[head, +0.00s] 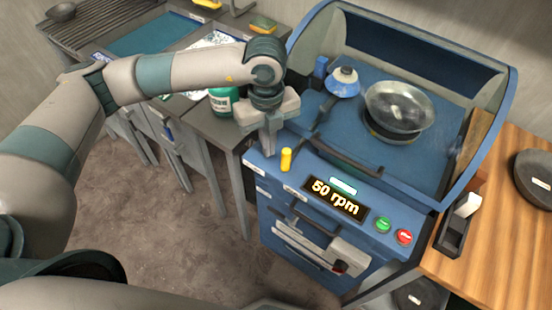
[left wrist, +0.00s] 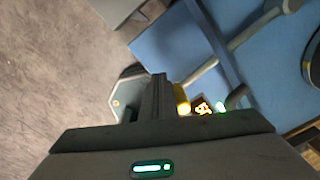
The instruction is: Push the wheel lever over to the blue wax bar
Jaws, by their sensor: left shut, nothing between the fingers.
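The lever with the yellow knob (head: 286,159) stands at the front left of the blue machine; the yellow knob (left wrist: 182,97) also shows in the left wrist view. My left gripper (head: 269,150) is shut and empty, pointing down just left of the knob. In the left wrist view its fingers (left wrist: 157,97) are beside the knob; I cannot tell whether they touch it. A small blue block (head: 320,68), possibly the wax bar, is at the machine's back left. A metal bowl (head: 399,106) sits on the wheel. My right gripper is not in view.
The front display (head: 336,198) reads 50 rpm, with green (head: 383,225) and red (head: 404,237) buttons to its right. A grey bar (head: 345,157) crosses the machine's front. A green jar (head: 222,101) stands on the bench at left. A wooden table (head: 500,255) is at right.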

